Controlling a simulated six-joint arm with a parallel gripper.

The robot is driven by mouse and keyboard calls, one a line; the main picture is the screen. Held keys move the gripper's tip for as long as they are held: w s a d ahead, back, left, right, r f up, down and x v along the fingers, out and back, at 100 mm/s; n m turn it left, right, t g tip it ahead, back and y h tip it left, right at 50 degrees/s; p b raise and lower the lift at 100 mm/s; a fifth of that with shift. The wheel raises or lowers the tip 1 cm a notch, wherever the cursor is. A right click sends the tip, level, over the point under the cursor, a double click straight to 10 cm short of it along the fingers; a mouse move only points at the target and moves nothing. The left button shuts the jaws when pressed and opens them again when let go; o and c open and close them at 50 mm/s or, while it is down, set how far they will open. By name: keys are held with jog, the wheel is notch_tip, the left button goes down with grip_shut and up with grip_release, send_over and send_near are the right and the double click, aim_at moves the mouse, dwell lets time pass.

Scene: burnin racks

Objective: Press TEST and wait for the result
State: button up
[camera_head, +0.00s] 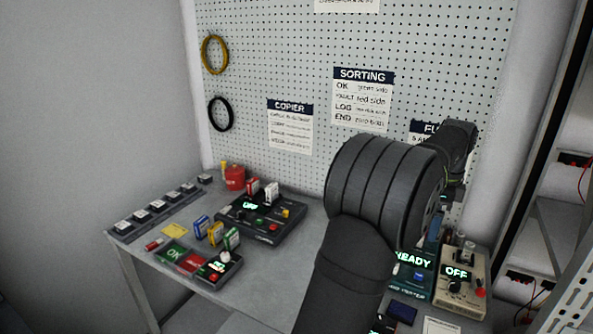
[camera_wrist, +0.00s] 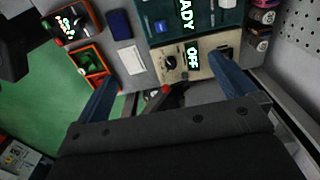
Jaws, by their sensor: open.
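The teal tester (camera_head: 412,283) stands at the right of the bench, and its lit display reads READY. In the wrist view the tester (camera_wrist: 215,17) is cut by the top edge, and only the end of its display word shows. A small blue button (camera_wrist: 160,27) sits on its face; I cannot read a TEST label. My gripper (camera_wrist: 163,69) is open and empty, its two blue fingers spread wide on the near side of the tester, apart from it. In the head view my dark arm hides most of the gripper.
A beige unit (camera_head: 459,296) reading OFF stands beside the tester; in the wrist view it (camera_wrist: 178,67) lies between my fingers and the tester. An orange tray (camera_wrist: 104,79), dark blue block (camera_wrist: 119,24) and white card (camera_wrist: 131,60) lie left. A black copier panel (camera_head: 286,238) stands left.

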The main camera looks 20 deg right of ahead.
grip_shut()
dwell(0.3)
dwell(1.3)
